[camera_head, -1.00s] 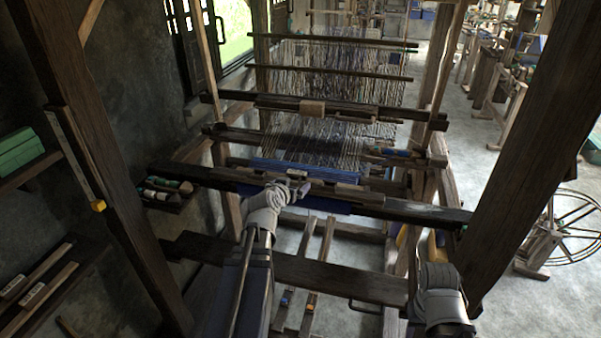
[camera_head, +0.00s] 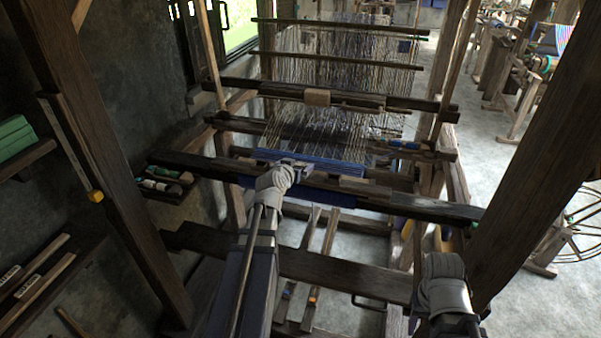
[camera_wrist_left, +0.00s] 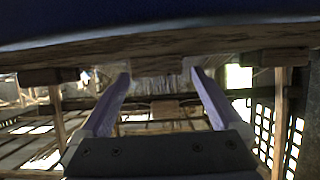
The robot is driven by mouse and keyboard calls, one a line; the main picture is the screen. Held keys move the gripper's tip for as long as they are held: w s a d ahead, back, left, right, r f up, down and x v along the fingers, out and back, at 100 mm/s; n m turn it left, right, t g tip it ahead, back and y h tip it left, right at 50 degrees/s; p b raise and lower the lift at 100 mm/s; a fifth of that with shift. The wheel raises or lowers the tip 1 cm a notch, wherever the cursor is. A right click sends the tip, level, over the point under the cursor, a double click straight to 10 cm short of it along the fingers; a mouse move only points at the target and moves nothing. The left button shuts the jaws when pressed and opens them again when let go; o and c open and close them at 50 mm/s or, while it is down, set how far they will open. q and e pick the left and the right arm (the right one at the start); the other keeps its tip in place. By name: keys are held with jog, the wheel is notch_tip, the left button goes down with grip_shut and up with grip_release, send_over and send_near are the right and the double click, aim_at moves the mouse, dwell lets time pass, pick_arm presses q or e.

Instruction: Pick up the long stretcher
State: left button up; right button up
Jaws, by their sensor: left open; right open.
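Two narrow wooden bars with pale labels, one bar (camera_head: 38,292) nearer the front, lie on the dark shelf at the lower left of the head view. The labels are too small to read, so I cannot tell whether either is the long stretcher. My left gripper (camera_head: 300,168) is over the loom's front, by the blue cloth (camera_head: 325,160) and far from these bars. In the left wrist view my left gripper (camera_wrist_left: 160,76) is open, with nothing visible between its fingers. A wooden beam (camera_wrist_left: 230,42) crosses just beyond the fingertips. My right wrist shows at lower right; its fingers are hidden.
Dark loom posts (camera_head: 95,150) stand at left and right. A cross beam (camera_head: 340,275) runs in front, under my left arm. A small tray (camera_head: 168,192) holds spools left of the cloth. Open floor (camera_head: 500,175) lies to the right.

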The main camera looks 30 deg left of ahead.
aim_at(300, 163)
pick_arm(q)
jog(key=b+x, duration=0.2)
jog(key=x, duration=0.3)
jog(key=shift+f, duration=0.25)
jog(key=c, duration=1.3)
jog(key=shift+r, duration=0.1)
notch_tip(300, 163, up, 10)
jog(key=p, duration=0.9)
jog(key=shift+p, duration=0.35)
